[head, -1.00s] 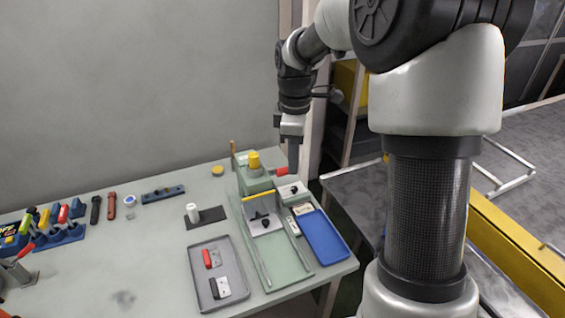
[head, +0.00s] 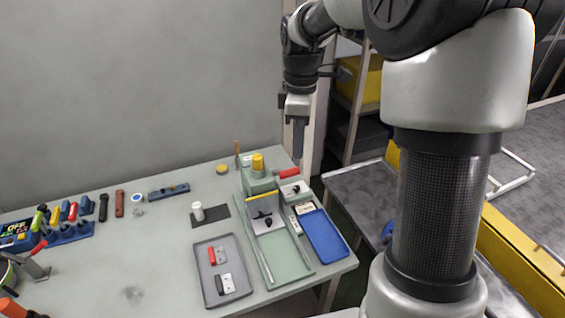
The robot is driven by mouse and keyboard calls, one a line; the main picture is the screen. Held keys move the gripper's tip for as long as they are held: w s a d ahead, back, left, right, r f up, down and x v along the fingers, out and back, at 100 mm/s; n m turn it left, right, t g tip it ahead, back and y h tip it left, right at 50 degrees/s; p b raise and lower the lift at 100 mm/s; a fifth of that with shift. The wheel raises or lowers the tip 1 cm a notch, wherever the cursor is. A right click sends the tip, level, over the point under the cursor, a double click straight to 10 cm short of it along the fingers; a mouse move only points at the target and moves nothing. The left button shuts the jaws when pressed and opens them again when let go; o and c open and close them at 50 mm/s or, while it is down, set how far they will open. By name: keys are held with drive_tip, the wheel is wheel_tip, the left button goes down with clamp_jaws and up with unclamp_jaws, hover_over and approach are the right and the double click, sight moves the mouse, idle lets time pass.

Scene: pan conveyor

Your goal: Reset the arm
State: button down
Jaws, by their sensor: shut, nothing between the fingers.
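My gripper (head: 298,152) hangs pointing down from my arm at the upper middle of the head view. Its fingers are shut with nothing between them. It is above the back right corner of the workbench (head: 150,262), near a red handle (head: 288,173) on the green fixture (head: 285,262). It appears apart from the fixture. My arm's upper links and column fill the right side of the view and hide part of the area behind.
A grey tray (head: 236,297) with red and black-white parts and a blue tray (head: 325,237) flank the fixture. A white cylinder (head: 198,211) stands on a dark mat. Tools line the bench's left side. A shelf with a yellow bin (head: 366,80) stands behind my arm.

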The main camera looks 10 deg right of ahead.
drive_tip(key=s+r+m+t, duration=0.2)
drive_tip(key=s+r+m, duration=0.2)
drive_tip(key=s+m, duration=0.3)
drive_tip(key=s+r+m+t, duration=0.3)
drive_tip(key=s+m, duration=0.4)
drive_tip(key=s, duration=0.8)
drive_tip(key=shift+s+a+r+t, duration=0.2)
drive_tip(key=shift+a+r+t, duration=0.1)
drive_tip(key=shift+a+r, duration=0.2)
